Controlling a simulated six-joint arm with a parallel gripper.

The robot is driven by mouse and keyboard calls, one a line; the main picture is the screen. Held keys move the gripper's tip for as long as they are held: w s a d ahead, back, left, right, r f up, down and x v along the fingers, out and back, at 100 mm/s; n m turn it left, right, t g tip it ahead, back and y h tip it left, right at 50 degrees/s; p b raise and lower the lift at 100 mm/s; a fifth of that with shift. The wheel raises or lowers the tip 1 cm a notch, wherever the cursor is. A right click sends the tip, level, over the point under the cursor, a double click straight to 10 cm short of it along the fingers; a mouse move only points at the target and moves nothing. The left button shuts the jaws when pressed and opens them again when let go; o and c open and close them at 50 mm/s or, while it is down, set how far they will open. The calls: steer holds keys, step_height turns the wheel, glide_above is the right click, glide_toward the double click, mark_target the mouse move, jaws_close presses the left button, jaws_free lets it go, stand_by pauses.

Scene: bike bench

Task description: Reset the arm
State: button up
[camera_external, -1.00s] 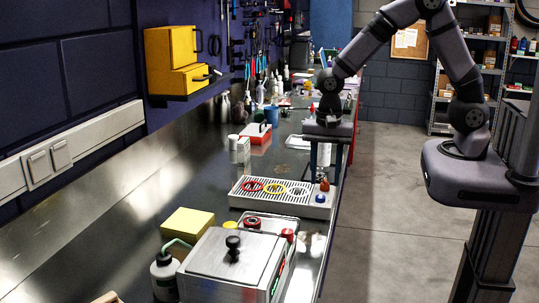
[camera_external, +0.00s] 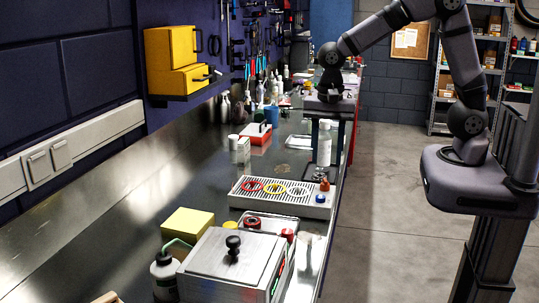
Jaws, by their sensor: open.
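My gripper (camera_external: 327,150) hangs fingers down over the right edge of the bench, at the far side of the ring tray. Its jaws are open. A white bottle (camera_external: 324,145) stands upright and shows between the two fingers. I cannot tell from this view whether the fingers touch it or whether it is truly between them. The grey tray (camera_external: 240,200) in front holds a red ring (camera_external: 252,185), a yellow ring (camera_external: 274,188) and a dark ring.
A silver box with a black knob (camera_external: 233,245), a squeeze bottle (camera_external: 165,275) and a yellow block (camera_external: 188,222) are in the foreground. A red-based item (camera_external: 257,135) and several bottles stand further back. Yellow bins (camera_external: 175,60) hang on the left wall. The bench middle is partly clear.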

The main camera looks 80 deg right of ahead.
steer(key=n, duration=0.3)
steer(key=shift+w, duration=0.15)
steer(key=n, duration=0.4)
steer(key=shift+w+f+t, duration=0.1)
steer(key=shift+w+t, duration=0.2)
steer(key=shift+w, duration=0.05)
steer(key=s+f+n, duration=0.1)
steer(key=n, duration=0.1)
steer(key=s+f+n, duration=0.1)
steer(key=n, duration=0.1)
steer(key=s+f+n, duration=0.1)
steer(key=n, duration=0.1)
steer(key=shift+d+n, duration=0.1)
steer(key=shift+n, duration=0.2)
steer(key=s+d+f+n, duration=0.1)
steer(key=s+d+n, duration=0.2)
steer(key=s, duration=0.8)
steer(key=shift+s+d+n, duration=0.15)
steer(key=shift+s+n, duration=0.15)
steer(key=shift+n, duration=0.2)
